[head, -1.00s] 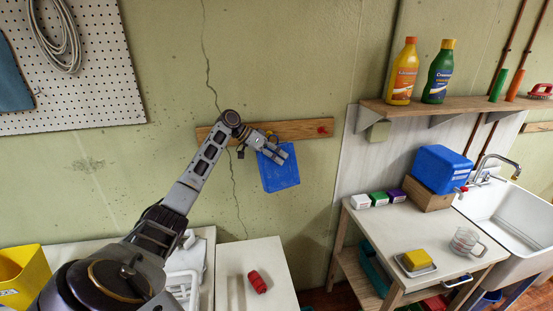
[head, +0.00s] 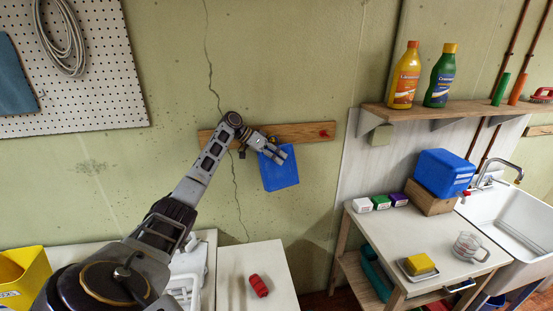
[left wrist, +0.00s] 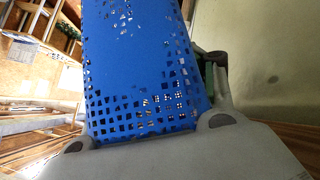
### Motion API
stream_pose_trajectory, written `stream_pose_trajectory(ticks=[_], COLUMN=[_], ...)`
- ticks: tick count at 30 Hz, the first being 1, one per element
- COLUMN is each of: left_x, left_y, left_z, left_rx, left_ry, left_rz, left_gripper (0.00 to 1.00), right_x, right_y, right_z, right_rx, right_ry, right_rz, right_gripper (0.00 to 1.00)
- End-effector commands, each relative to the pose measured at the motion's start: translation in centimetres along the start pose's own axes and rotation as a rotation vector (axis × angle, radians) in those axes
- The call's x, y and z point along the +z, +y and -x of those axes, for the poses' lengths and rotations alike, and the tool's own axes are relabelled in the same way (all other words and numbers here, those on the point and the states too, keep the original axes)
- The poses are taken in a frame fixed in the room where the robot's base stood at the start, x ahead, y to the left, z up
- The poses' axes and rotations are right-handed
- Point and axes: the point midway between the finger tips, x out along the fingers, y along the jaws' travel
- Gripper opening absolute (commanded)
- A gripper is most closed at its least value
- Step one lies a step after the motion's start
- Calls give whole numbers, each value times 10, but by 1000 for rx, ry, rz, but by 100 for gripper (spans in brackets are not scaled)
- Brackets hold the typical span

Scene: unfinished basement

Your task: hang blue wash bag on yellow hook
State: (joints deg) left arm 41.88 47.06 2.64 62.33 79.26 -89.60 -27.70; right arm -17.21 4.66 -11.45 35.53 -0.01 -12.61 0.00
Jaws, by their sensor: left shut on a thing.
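The blue wash bag (head: 280,171) hangs from my left gripper (head: 278,154) against the green wall, just below a wooden rail. My left gripper is shut on its upper part. In the left wrist view the bag (left wrist: 135,70) is a blue panel with many small square holes, filling the middle above the gripper body. A small patch of yellow, perhaps the yellow hook (head: 272,139), shows at the rail beside my gripper, mostly hidden. I cannot tell whether the bag's loop touches it. My right gripper is not in view.
The wooden rail (head: 300,132) also bears a red hook (head: 323,133) at its right. A shelf (head: 450,112) with bottles (head: 404,76) is further right, above a worktable (head: 415,235) and sink (head: 510,218). A red object (head: 258,285) lies on the white surface below.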

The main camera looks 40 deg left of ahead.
Motion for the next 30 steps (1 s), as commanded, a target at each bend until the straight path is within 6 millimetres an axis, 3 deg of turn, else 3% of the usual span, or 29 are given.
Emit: stream_pose_trajectory(ticks=[30], left_x=[1], left_y=[-10], left_z=[-4], left_rx=[1], left_ry=[0], left_rz=[1], left_gripper=[31], right_x=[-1], right_y=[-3], right_z=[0], right_rx=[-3], right_ry=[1], right_rz=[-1], right_gripper=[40])
